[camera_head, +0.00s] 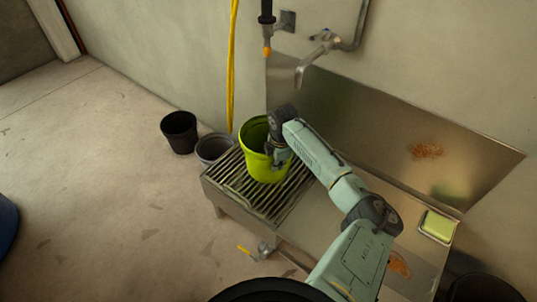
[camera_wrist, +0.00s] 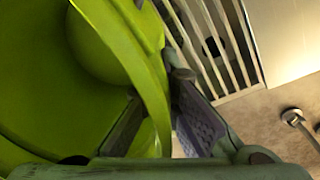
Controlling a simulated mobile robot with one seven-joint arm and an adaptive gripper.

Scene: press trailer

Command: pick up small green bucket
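The small green bucket (camera_head: 262,165) stands upright on the slatted metal grate at the left end of the steel sink unit. My gripper (camera_head: 279,152) is at the bucket's right side, at its rim, partly hidden by my own wrist. In the wrist view the bucket (camera_wrist: 105,50) fills the left half. My gripper (camera_wrist: 158,90) straddles its wall, one finger inside and one outside. The fingertips are close together with the wall between them, and the outer tip appears to touch it. The bucket appears empty where its inside shows.
A black bucket (camera_head: 179,132) and a grey bucket (camera_head: 213,149) stand on the floor left of the grate (camera_head: 222,178). A faucet (camera_head: 312,58) and a yellow hose (camera_head: 232,70) are above and behind. A yellow-green sponge (camera_head: 438,226) lies at right. The left floor is open.

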